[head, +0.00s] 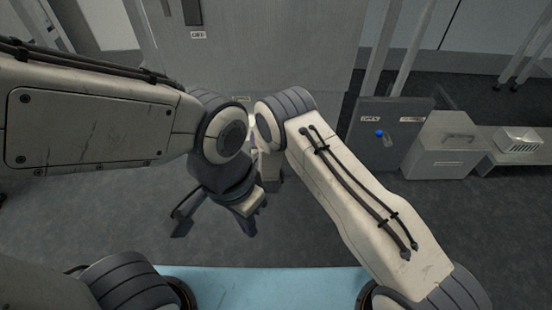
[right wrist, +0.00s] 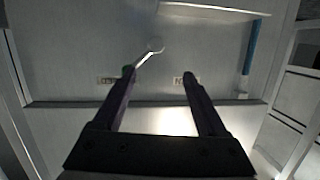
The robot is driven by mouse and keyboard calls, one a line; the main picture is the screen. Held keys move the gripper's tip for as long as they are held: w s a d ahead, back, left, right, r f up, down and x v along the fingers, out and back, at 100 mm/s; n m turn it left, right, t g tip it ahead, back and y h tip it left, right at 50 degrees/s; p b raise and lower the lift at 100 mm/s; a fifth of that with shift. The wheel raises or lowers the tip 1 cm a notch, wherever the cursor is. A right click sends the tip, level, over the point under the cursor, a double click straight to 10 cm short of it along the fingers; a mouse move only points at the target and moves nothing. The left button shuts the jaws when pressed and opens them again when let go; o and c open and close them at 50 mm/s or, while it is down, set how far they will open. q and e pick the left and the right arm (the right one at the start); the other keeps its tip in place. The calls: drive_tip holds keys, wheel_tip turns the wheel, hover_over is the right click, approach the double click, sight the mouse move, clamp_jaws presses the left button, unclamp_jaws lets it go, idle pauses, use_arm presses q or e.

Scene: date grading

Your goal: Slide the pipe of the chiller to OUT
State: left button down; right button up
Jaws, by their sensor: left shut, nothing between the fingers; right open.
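A large grey cabinet front (head: 290,50), which looks like the chiller, stands ahead in the head view. In the right wrist view its panel (right wrist: 60,50) carries a short pale pipe (right wrist: 149,54) with a rounded end, slanting up to the right. A small label (right wrist: 107,80) sits left of it and another label (right wrist: 184,80) lower right; their words are too small to read surely. My right gripper (right wrist: 159,73) is open, its left fingertip by the pipe's lower end; contact cannot be told. My left gripper (head: 240,208) is shut and empty, low before the cabinet.
A dark box (head: 400,152) with a blue knob (head: 379,133) stands at right, beside a grey box (head: 440,140) and a low bench (head: 510,147). A pale blue surface (head: 265,288) lies at the near edge. Grey floor is clear between.

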drive_tip(key=s+d+f+t+h+b, duration=0.1)
drive_tip(key=d+f+b, duration=0.15)
drive_tip(key=f, duration=0.35)
drive_tip(key=d+f+t+h+b, duration=0.1)
drive_tip(key=d+f+t+b, duration=0.15)
drive_tip(key=f, duration=0.35)
drive_tip(key=shift+m+g, duration=0.3)
drive_tip(key=shift+g, duration=0.15)
drive_tip(key=w+b, duration=0.2)
drive_tip(key=w, duration=0.1)
drive_tip(key=w+b, duration=0.2)
drive_tip(key=w, duration=0.1)
drive_tip(key=w+b, duration=0.2)
drive_tip(key=w, duration=0.1)
drive_tip(key=shift+a+b, duration=0.3)
drive_tip(key=shift+w+r, duration=0.2)
drive_tip(key=shift+w, duration=0.3)
use_arm(q)
wheel_tip(320, 180, down, 14)
drive_tip(key=shift+f, duration=0.25)
use_arm(e)
clamp_jaws()
drive_tip(key=shift+s+f, duration=0.1)
